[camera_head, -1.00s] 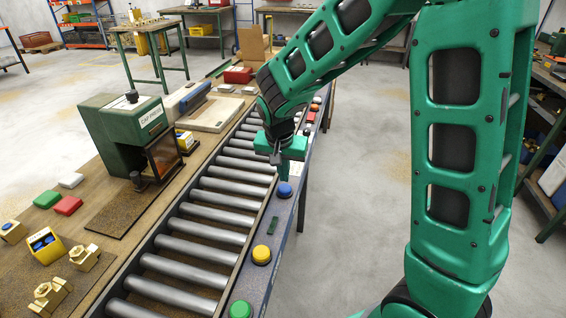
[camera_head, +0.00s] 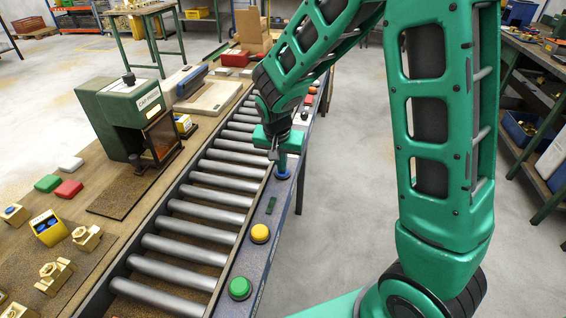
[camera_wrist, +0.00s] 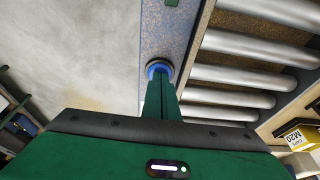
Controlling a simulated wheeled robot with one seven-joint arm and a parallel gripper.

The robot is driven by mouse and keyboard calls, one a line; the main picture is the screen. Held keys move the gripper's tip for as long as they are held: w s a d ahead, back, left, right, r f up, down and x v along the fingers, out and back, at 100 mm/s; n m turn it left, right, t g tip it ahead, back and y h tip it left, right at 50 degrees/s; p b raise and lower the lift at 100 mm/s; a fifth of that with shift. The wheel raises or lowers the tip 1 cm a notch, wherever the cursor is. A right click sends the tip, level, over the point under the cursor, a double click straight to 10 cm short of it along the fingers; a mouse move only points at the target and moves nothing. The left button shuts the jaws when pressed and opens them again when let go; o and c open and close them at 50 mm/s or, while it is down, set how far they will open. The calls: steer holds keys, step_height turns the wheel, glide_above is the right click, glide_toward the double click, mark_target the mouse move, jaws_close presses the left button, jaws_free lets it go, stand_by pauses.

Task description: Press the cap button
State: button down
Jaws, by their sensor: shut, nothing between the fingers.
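A blue button (camera_head: 282,177) sits on the rail beside the roller conveyor, mostly covered by my fingers; its blue rim also shows in the wrist view (camera_wrist: 152,67). My gripper (camera_head: 283,168) points down with its fingers shut and empty. The fingertips (camera_wrist: 160,76) are over the blue button and appear to touch it; how far it is pressed is hidden. A yellow button (camera_head: 260,233) and a green button (camera_head: 240,288) are nearer on the same rail. The green machine labelled CAP PRESS (camera_head: 112,112) stands on the bench left of the conveyor.
The roller conveyor (camera_head: 190,226) runs along the rail's left side. Orange and red buttons (camera_head: 309,99) are farther along the rail. A yellow box (camera_head: 48,229), brass parts (camera_head: 87,238) and red, green and white blocks lie on the bench. The floor right of the rail is clear.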

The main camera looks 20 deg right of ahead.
steer(key=shift+s+f, duration=0.3)
steer(key=shift+f, duration=0.25)
steer(key=shift+w+r, duration=0.3)
steer(key=shift+r, duration=0.2)
steer(key=w+v, duration=0.1)
steer(key=v, duration=1.2)
steer(key=shift+d+r, duration=0.25)
steer(key=shift+r, duration=0.25)
steer(key=shift+w, duration=0.1)
steer(key=s+d+g, duration=0.2)
steer(key=s+d, duration=1.2)
steer(key=d, duration=0.3)
steer(key=s+d+g+y, duration=0.1)
steer(key=s+d+y, duration=0.1)
steer(key=s, duration=1.2)
steer(key=shift+s+d+f, duration=0.25)
steer(key=shift+d+f, duration=0.25)
